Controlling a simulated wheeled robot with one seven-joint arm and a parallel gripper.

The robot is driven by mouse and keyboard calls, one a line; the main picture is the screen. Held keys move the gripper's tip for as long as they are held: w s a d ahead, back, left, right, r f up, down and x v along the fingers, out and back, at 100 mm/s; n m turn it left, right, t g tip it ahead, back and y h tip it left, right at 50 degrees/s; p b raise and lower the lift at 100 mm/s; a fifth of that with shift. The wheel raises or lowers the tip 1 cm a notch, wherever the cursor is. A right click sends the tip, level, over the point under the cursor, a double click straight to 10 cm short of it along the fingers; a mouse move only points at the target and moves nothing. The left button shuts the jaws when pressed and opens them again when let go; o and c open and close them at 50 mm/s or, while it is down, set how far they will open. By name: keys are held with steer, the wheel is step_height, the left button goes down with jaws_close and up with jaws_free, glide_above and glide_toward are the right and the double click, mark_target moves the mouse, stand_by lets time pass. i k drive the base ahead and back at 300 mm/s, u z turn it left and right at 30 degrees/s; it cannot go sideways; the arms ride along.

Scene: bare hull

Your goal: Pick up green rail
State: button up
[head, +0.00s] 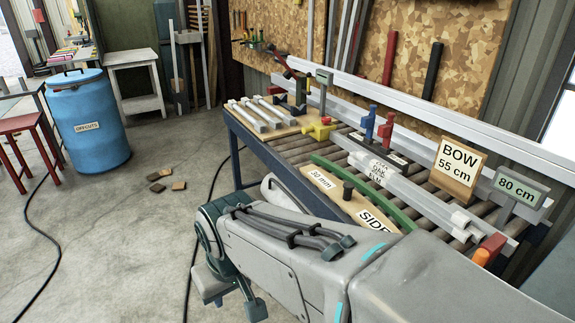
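The green rail (373,196) is a long, thin, slightly curved strip. It lies on the roller bench (245,136), running from near the middle of the bench toward the lower right. A pale wooden board marked "30 mm" and "SIDE" (318,179), with a dark knob (347,190) on it, lies along its near side. The rail's near end passes close to my grey arm, which crosses the foreground. I cannot make out my gripper's fingers in this view, and nothing is seen holding the rail.
White tubes (400,185) lie behind the rail, beside red and blue clamps. Signs "BOW 55 cm" (459,168) and "80 cm" (518,190) stand at the right. Grey bars (260,112) lie at the bench's far end. A blue barrel (88,120) and black cables are on the floor.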

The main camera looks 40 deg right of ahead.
mark_target(397, 214)
steer(key=z, duration=0.4)
steer(key=i, duration=1.15)
steer(key=z, duration=1.25)
steer(key=i, duration=0.5)
steer(key=z, duration=0.4)
